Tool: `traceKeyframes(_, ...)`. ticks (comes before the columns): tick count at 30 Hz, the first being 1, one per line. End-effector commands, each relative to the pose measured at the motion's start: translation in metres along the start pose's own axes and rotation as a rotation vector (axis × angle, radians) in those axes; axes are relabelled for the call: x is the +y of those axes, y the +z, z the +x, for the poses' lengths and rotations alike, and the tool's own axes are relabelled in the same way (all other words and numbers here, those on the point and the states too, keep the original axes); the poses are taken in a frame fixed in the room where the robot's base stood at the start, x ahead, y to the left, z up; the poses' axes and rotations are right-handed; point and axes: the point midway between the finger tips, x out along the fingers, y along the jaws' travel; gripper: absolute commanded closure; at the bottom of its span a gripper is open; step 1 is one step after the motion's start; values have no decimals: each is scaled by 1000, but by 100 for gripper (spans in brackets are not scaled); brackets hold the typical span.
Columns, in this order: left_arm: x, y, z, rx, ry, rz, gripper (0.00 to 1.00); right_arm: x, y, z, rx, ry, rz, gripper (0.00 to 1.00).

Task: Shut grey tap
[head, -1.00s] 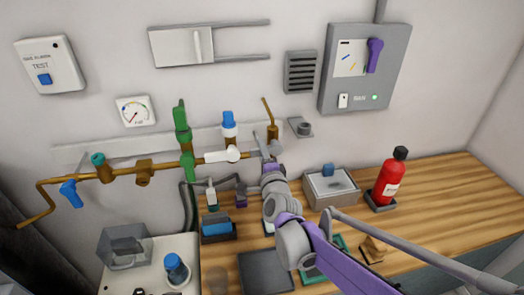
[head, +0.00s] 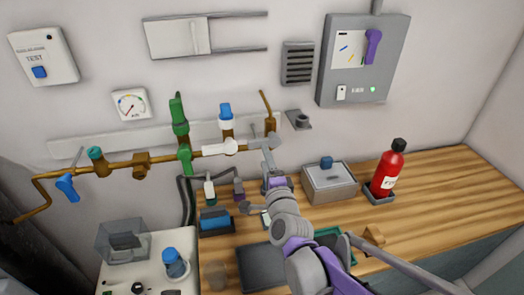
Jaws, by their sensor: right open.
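The jaws are open, with nothing visibly held. The fingers overlap the tap in the picture, so I cannot tell whether they touch it. The tap's handle is hard to separate from the grey fingers. My left gripper is out of view.
Left along the pipe are a white lever (head: 222,147), a blue-capped tap (head: 226,120), a green valve (head: 181,128) and a blue handle (head: 67,187). A grey box (head: 329,185) and a red extinguisher (head: 387,172) stand right. Bare wooden counter (head: 440,190) lies further right.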

Motion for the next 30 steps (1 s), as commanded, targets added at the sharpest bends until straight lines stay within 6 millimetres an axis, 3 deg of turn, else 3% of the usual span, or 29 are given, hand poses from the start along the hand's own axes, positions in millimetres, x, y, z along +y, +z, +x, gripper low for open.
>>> traceKeyframes(7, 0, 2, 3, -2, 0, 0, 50, 0, 0, -27, 1, 0, 0, 39)
traceKeyframes(23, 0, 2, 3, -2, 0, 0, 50, 0, 0, -30, 0, 1, -2, 39)
traceKeyframes(26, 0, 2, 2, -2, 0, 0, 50, 4, -2, -37, -17, 33, -62, 39)
traceKeyframes(30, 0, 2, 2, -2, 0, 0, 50, 32, -12, -74, -105, 196, -350, 39)
